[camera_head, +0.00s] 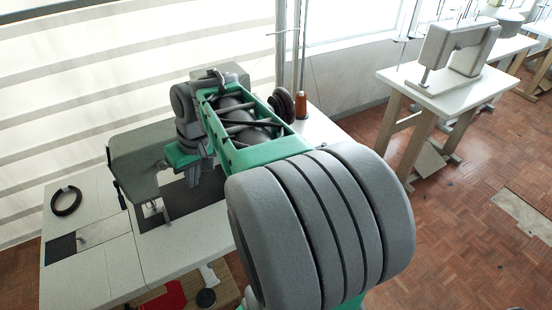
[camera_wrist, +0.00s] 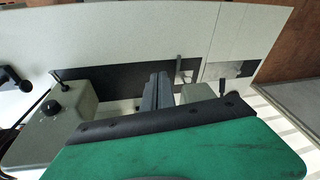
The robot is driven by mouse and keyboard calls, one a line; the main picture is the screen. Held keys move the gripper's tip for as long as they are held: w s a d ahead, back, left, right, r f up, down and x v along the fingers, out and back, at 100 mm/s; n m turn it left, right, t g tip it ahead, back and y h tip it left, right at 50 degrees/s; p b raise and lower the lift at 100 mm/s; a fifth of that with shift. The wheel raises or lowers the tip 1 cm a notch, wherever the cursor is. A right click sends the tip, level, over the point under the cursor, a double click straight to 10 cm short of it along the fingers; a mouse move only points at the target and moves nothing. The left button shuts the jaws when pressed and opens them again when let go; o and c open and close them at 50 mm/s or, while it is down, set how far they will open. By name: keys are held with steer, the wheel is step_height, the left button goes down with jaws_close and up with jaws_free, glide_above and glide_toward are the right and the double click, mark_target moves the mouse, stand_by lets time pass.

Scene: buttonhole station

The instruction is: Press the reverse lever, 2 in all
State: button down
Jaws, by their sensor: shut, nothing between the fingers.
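The sewing machine (camera_head: 142,158) stands on a pale table, largely covered by my arm in the head view. In the wrist view, a short dark-tipped lever (camera_wrist: 57,77) stands out of the machine's pale pillar beside a round black knob (camera_wrist: 50,107). Another black-tipped lever (camera_wrist: 222,86) sits at the machine's head end, to the right. Neither is labelled, so I cannot tell for sure which is the reverse lever. My gripper (camera_wrist: 160,76) is shut and empty, between the two levers and apart from both. In the head view, my gripper (camera_head: 193,178) hangs beside the machine.
A dark plate (camera_head: 180,202) lies in the table (camera_head: 105,265) by the needle area. A black ring (camera_head: 66,201) lies at the table's left. A brown thread cone (camera_head: 301,105) stands behind my arm. Another machine's table (camera_head: 445,88) stands at the right, with open floor between.

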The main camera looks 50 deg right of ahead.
steer(key=w+d+m, duration=0.1)
steer(key=w+d, duration=0.1)
steer(key=d, duration=0.8)
steer(key=s+d+f+p, duration=0.1)
steer(key=s+d, duration=0.3)
steer(key=d, duration=0.7)
steer(key=s+d+m+t+y+p, duration=0.1)
steer(key=s+d, duration=0.3)
steer(key=d, duration=0.8)
steer(key=shift+s+d+f, duration=0.25)
steer(key=shift+s+f, duration=0.05)
steer(key=shift+f, duration=0.1)
steer(key=w+a+f, duration=0.2)
steer(key=f, duration=0.3)
steer(key=w+a+f+b, duration=0.1)
steer(key=w+a+f, duration=0.1)
steer(key=f, duration=0.4)
steer(key=shift+a+f, duration=0.2)
steer(key=shift+a, duration=0.6)
